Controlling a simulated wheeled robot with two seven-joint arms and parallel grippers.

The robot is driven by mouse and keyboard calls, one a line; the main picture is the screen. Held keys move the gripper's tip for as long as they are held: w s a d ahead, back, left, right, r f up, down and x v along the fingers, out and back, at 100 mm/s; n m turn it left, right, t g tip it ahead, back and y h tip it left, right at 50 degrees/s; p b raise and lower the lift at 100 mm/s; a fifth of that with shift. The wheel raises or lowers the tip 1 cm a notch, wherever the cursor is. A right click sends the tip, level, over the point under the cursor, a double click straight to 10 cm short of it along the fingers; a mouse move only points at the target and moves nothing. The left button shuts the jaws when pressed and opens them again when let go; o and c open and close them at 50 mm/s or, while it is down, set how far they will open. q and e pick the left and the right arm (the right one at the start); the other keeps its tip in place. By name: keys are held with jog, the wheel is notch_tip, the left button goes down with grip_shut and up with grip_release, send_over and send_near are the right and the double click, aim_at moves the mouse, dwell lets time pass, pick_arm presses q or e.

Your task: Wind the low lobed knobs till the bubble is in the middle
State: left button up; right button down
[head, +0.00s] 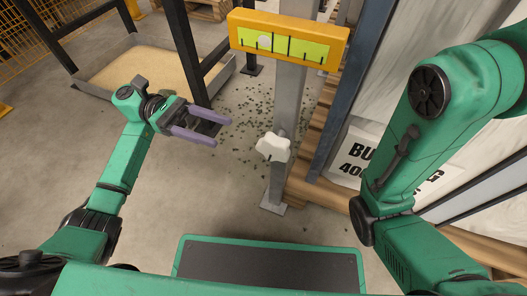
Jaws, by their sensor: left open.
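A yellow level frame (289,20) with a bright green vial (309,51) is fixed at the top of a grey post. Its pale bubble (264,42) sits left of the vial's middle, near the left dark lines. One white lobed knob (272,147) is low on the post; no other knob shows. My left gripper (221,132) has purple fingers spread apart and empty. It is left of the knob, pointing toward it, with a gap between them. My right arm is at the right, but its gripper does not show.
The grey post (282,122) stands on a small foot plate. Wooden pallets (321,118) and a large white bag (357,151) with black print are close behind at right. A sand-filled tray (137,78) and dark frame legs stand at back left. Dark crumbs litter the floor; the left floor is clear.

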aim_at(275, 150)
pick_arm(q)
jog(key=b+x, duration=0.3)
jog(key=x, duration=1)
jog(key=shift+d, duration=0.15)
jog(key=shift+s+d+r, duration=0.1)
jog(key=shift+d+r, duration=0.05)
jog(key=shift+d, duration=0.05)
grip_shut()
